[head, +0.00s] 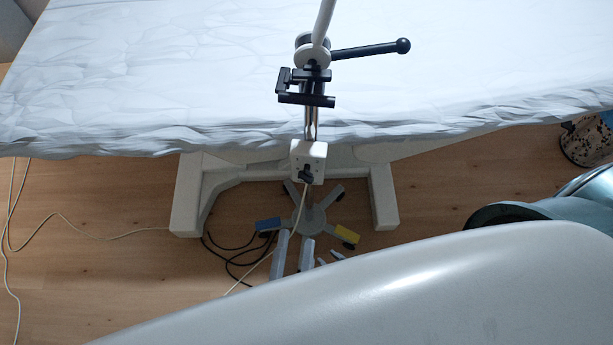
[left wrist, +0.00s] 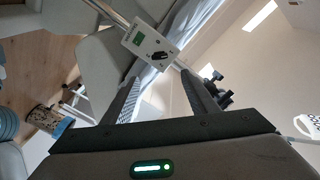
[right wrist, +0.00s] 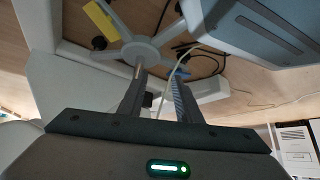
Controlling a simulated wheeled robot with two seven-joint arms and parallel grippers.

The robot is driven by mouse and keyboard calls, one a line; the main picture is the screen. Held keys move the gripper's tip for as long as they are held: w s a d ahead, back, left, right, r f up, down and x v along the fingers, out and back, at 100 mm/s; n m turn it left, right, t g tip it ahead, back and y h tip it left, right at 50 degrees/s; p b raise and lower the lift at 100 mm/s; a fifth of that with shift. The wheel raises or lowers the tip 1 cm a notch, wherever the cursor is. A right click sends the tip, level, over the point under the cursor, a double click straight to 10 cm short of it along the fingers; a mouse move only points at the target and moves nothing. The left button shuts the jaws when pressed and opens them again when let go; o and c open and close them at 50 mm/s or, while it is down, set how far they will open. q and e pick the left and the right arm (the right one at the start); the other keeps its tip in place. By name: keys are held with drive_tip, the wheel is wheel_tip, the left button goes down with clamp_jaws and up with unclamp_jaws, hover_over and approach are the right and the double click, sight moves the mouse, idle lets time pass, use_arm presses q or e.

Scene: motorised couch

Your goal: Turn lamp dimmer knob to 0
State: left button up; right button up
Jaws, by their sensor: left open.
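The lamp's white dimmer box (head: 309,158) is on the stand's pole below the couch edge, with its black knob (head: 306,176) on the front. In the left wrist view the box (left wrist: 139,40) and knob (left wrist: 156,57) show just beyond the fingertips. My left gripper (head: 294,238) is open and below the box in the head view, its fingers apart and empty. The left wrist view shows its fingertips (left wrist: 158,68) not touching the knob. My right gripper (head: 330,258) is lower, near the stand base; its fingers (right wrist: 158,76) are apart. The knob's exact setting is too small to read.
The five-legged lamp base (head: 309,213) stands on the wooden floor, with dark cables beside it. The covered couch (head: 180,80) fills the top. A black clamp lever (head: 370,49) sticks out above the box. A speckled cylinder (head: 586,142) stands at right.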

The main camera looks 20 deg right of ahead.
use_arm(q)
drive_tip(key=shift+w, duration=0.1)
drive_tip(key=b, duration=0.1)
approach(306, 181)
drive_tip(key=b+x, duration=0.2)
drive_tip(key=x, duration=0.8)
drive_tip(key=shift+w+d, duration=0.2)
drive_tip(key=shift+w, duration=0.05)
use_arm(e)
drive_tip(key=d+f+g, duration=0.1)
drive_tip(key=s+d+f+g+h, duration=0.1)
drive_tip(key=d, duration=0.1)
drive_tip(key=shift+s+d+f, duration=0.1)
drive_tip(key=shift+f, duration=0.2)
use_arm(q)
drive_tip(key=c, duration=1.1)
